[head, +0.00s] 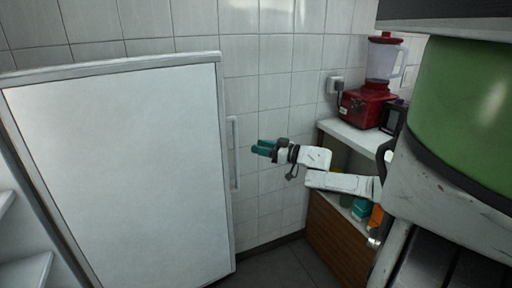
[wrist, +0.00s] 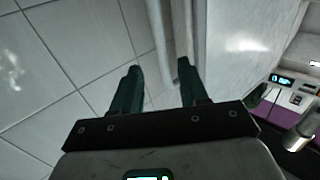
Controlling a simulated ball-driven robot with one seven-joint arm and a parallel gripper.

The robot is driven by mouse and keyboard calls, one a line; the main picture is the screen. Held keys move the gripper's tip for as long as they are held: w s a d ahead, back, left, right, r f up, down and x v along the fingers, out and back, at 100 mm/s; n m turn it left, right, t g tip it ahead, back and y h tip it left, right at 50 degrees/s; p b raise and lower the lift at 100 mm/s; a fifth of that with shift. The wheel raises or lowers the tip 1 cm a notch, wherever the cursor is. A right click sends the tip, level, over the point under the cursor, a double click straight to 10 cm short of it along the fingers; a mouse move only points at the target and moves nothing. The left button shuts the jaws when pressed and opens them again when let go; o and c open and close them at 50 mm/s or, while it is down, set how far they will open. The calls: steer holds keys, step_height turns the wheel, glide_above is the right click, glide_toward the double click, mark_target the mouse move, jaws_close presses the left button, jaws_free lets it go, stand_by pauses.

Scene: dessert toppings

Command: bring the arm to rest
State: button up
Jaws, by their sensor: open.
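My gripper (head: 262,148) is held out in mid-air, in front of the tiled wall and to the right of the white fridge door. In the wrist view my gripper (wrist: 157,80) shows two dark green fingers spread apart, with nothing between them. My white arm reaches in from the right in the head view. The fridge handle (head: 233,152) is a little left of the fingertips; I cannot tell the exact gap.
A white fridge (head: 120,170) fills the left. A counter (head: 350,134) at the right bears a red blender (head: 368,105) and a dark appliance (head: 393,117). Open shelves below it hold some items. Dark floor (head: 275,265) shows between fridge and counter.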

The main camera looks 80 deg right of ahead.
stand_by(0.3)
steer(key=s+a+f+m+g+p, duration=0.1)
steer(key=a+f+g, duration=0.15)
steer(key=f, duration=0.25)
steer(key=s+a+f+g+h+p, duration=0.1)
steer(key=s+a+f, duration=0.15)
steer(key=f, duration=0.35)
steer(key=s+a+f+m+g+p, duration=0.1)
steer(key=a+f+g, duration=0.15)
steer(key=f, duration=0.25)
steer(key=s+a+f+g+y+p, duration=0.1)
steer(key=a+f+g, duration=0.1)
steer(key=a+f, duration=0.55)
steer(key=s+a+f+g+y+p, duration=0.15)
steer(key=a+f, duration=0.25)
steer(key=a, duration=0.7)
steer(key=w+a+r+n+g+y+p, duration=0.1)
steer(key=a+g, duration=0.1)
steer(key=a, duration=0.7)
steer(key=w+a+r+n+g+p, duration=0.1)
steer(key=a+g+p, duration=0.1)
steer(key=a, duration=0.7)
steer(key=w+a+r+n+g+y+p, duration=0.1)
steer(key=a+r+n+g+y+p, duration=0.1)
steer(key=a+r, duration=0.9)
steer(key=shift+w+a+r+n+g, duration=0.15)
steer(key=shift+w+r+n+g, duration=0.15)
steer(key=shift+r+g, duration=0.2)
